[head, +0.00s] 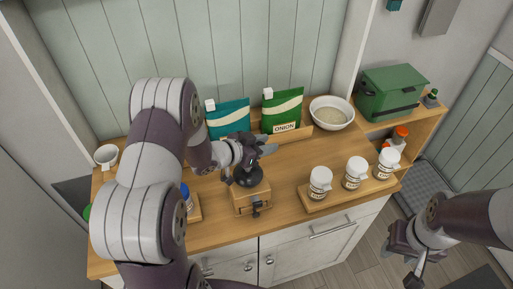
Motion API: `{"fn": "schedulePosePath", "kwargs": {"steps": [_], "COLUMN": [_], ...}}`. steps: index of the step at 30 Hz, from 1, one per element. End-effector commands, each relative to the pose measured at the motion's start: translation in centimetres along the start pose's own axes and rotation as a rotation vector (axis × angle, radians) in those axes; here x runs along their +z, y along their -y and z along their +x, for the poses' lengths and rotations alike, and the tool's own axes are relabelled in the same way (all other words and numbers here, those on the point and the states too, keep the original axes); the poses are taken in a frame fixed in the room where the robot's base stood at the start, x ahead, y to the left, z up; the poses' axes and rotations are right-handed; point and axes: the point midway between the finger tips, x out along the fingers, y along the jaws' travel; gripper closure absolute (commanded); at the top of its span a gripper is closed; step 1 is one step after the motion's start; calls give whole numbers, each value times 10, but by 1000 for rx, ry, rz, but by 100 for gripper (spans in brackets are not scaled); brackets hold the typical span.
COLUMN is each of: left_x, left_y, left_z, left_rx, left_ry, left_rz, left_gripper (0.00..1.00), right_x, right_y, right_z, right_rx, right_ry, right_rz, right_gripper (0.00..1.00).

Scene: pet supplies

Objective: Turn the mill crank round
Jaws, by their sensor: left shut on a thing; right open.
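The mill (252,199) stands on the wooden counter, with a square wooden base and a dark round top. My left gripper (252,158) is above the mill's top, its arm reaching in from the left. It is shut on what looks like the mill crank, which is mostly hidden behind the gripper. A small dark part (256,208) sticks out from the base's front. My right gripper (412,270) is open and empty, low at the right, off the counter and apart from the mill.
Several white jars, including one (320,182), stand on a wooden tray right of the mill. Behind are a teal bag (228,118), a green onion bag (282,108) and a white bowl (332,112). A green box (392,90) sits on the right shelf. A white mug (106,155) stands left.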

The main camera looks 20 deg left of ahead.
Motion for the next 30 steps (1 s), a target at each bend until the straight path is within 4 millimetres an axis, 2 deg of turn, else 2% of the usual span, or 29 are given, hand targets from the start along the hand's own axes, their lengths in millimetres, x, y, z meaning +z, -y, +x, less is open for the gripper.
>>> {"fn": "schedulePosePath", "kwargs": {"steps": [12,21,30], "left_x": [-4,-1,1], "left_y": [-27,-45,-56], "left_z": [2,-2,-7], "left_rx": [361,593,741], "left_ry": [1,-1,-1], "left_rz": [147,244,306], "left_gripper": [100,100,100], "right_x": [-3,-3,-3], "right_y": [0,0,0], "right_z": [-21,-26,-27], "right_rx": [0,0,0], "right_ry": [0,0,0], "right_rz": [0,0,0], "right_gripper": [57,57,57]}}
